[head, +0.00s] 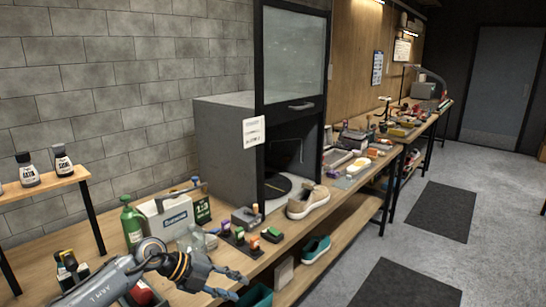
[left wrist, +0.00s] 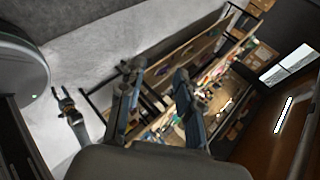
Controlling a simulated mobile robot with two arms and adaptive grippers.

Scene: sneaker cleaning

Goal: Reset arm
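My left arm (head: 110,282) reaches in from the lower left of the head view, low over the front edge of the workbench. My left gripper (head: 238,287) points right, its two fingers apart with nothing between them. In the left wrist view the same gripper (left wrist: 156,75) shows its two fingers spread, with the bench in the background. A second dark gripper (left wrist: 62,93) shows at the left of that view, over the grey floor; it appears to be my right one, with its small fingers apart and empty. The right gripper is not in the head view.
A beige sneaker (head: 308,202) rests on the workbench before an open cabinet (head: 226,150). A green bottle (head: 131,224), a white box (head: 166,217) and small brushes stand near my left arm. A teal shoe (head: 316,249) is on the lower shelf.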

